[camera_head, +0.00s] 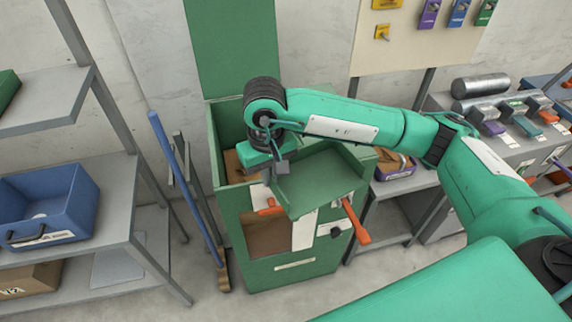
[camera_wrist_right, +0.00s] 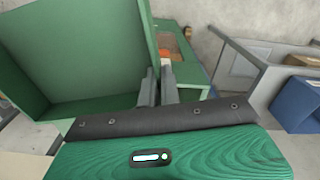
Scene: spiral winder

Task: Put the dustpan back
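The dustpan (camera_head: 322,178) is a green, shallow, open-fronted tray with raised walls. It is above the front right of the green cabinet (camera_head: 290,272), and its front edge juts past the cabinet front. My right gripper (camera_head: 270,170) is at its left side. In the right wrist view the dustpan (camera_wrist_right: 75,50) fills the upper left, and the two fingers of my right gripper (camera_wrist_right: 158,84) are close together at the end of its wall, apparently pinching it. The fingertips are partly hidden in the head view. My left gripper is not in view.
The cabinet's lid (camera_head: 235,45) stands open. Orange-handled tools (camera_head: 355,222) are at the cabinet front. A blue-handled broom (camera_head: 185,185) leans to its left. A shelf with a blue bin (camera_head: 45,205) stands further left. A grey bench (camera_head: 505,130) with tools is at right.

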